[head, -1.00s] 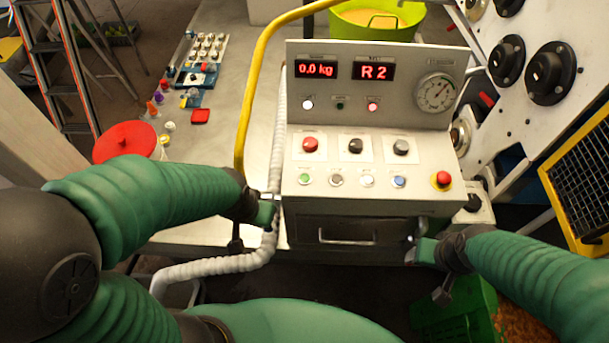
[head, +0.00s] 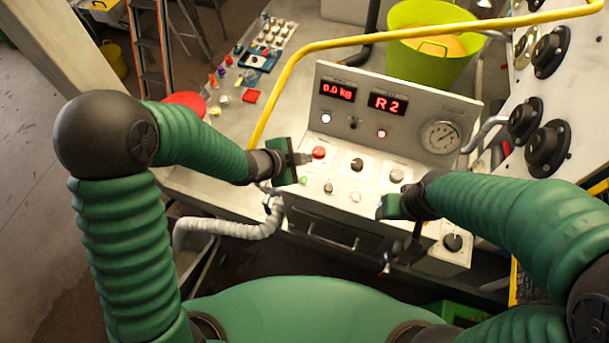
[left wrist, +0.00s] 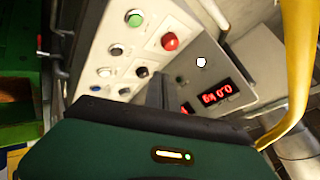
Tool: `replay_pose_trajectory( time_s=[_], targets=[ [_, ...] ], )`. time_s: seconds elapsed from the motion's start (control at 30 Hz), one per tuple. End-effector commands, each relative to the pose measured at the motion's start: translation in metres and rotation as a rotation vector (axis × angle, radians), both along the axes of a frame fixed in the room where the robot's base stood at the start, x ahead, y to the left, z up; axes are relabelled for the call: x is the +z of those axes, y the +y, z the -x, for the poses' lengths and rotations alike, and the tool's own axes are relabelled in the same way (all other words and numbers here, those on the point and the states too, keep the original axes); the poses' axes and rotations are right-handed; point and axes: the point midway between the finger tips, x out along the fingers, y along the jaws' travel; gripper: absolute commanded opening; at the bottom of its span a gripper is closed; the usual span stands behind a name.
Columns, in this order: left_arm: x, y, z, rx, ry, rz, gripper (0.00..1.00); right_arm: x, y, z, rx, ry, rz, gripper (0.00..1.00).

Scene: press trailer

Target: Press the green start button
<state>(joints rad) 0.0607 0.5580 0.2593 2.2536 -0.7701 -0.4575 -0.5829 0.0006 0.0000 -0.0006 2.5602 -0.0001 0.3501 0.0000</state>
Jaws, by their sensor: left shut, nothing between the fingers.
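The green start button (head: 304,180) is at the left end of the lower button row on the grey sloped panel (head: 338,174). It shows in the left wrist view (left wrist: 135,18) near the top. My left gripper (head: 307,158) is shut and empty, above the panel's left side. In the head view its tip appears just above the green button and left of the red button (head: 319,152). I cannot tell whether it touches the panel. My right gripper (head: 388,208) is in front of the panel's right side and hides part of it; its fingers are unclear.
The upright display panel (head: 365,118) shows "0.0 kg" and "R 2" beside a round gauge (head: 439,137). A yellow rail (head: 410,38) arches behind it. A lime bucket (head: 405,58) stands behind. A white corrugated hose (head: 225,228) runs along the left.

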Motion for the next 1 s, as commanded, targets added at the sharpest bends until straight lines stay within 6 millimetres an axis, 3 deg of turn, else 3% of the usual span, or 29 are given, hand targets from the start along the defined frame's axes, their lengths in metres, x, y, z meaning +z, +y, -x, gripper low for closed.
replay_pose_trajectory(
  time_s=[0.37,0.53,0.8,1.0],
  targets=[
    [-0.01,-0.018,0.0,0.002,0.0,-0.019,0.0,-0.011,0.001,0.0,0.002,0.0,0.0,0.59],
    [-0.033,-0.02,0.0,0.001,0.001,-0.022,0.0,-0.032,0.001,0.0,0.001,0.0,0.0,0.59],
    [-0.075,-0.006,0.0,0.006,0.002,-0.011,0.0,-0.068,0.002,0.0,0.001,0.0,0.0,0.59],
    [-0.089,-0.005,0.0,0.006,0.001,-0.011,0.0,-0.082,0.002,0.0,0.002,0.0,0.0,0.59]
  ],
)
